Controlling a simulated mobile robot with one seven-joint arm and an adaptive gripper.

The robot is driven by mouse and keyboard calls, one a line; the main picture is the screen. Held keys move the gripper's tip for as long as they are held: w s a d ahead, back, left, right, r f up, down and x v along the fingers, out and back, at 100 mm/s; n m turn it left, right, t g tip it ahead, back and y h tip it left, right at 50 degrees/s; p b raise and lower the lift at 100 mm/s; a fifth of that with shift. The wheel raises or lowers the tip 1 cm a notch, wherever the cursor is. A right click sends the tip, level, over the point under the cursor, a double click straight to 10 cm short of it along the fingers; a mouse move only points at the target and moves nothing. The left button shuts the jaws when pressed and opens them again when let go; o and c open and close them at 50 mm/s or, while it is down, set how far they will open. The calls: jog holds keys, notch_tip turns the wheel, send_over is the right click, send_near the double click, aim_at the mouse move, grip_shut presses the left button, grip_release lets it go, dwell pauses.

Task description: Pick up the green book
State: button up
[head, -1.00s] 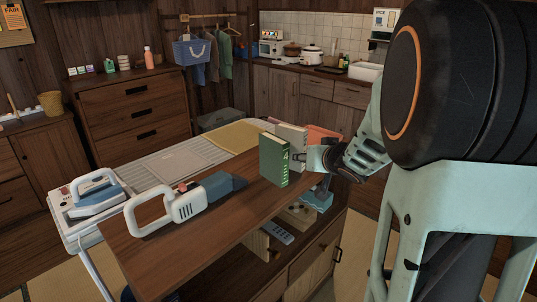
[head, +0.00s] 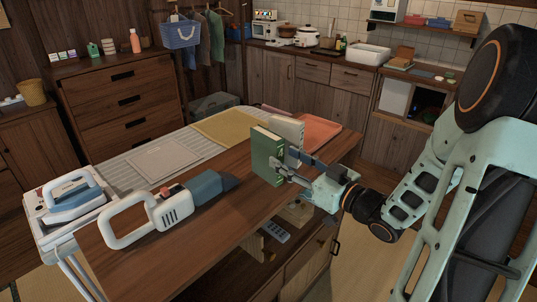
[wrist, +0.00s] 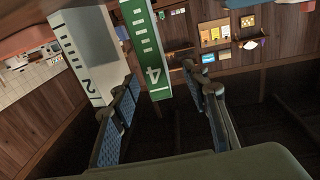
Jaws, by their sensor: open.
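The green book (head: 266,158) stands upright on the brown wooden table top, near its right end. In the wrist view its green spine (wrist: 144,38) bears a white 4 and lies between my open fingers. My gripper (head: 291,168) reaches in from the right at the book's near side, with one finger in front of the book. A white book (head: 290,131) stands just behind the green one. In the wrist view the white book (wrist: 80,58), marked 2, is beside my left finger, outside the jaws. Whether a finger touches the green book is unclear.
A handheld vacuum (head: 165,206) and an iron (head: 72,194) lie to the left. A yellow cloth (head: 228,126) lies behind, and an orange item (head: 318,133) lies behind the books at right. A remote (head: 276,232) is on the shelf below.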

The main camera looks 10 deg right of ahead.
aim_at(278, 155)
jog(key=x, duration=0.3)
jog(key=shift+w+a, duration=0.15)
jog(key=shift+w+d+b+x, duration=0.1)
jog(key=shift+d+b+x, duration=0.15)
jog(key=shift+x, duration=1.1)
jog(key=shift+w+d+b+x, duration=0.1)
jog(key=shift+b+x, duration=0.1)
jog(key=shift+x, duration=1.15)
jog(key=shift+r, duration=0.15)
jog(key=shift+c, duration=0.6)
grip_shut()
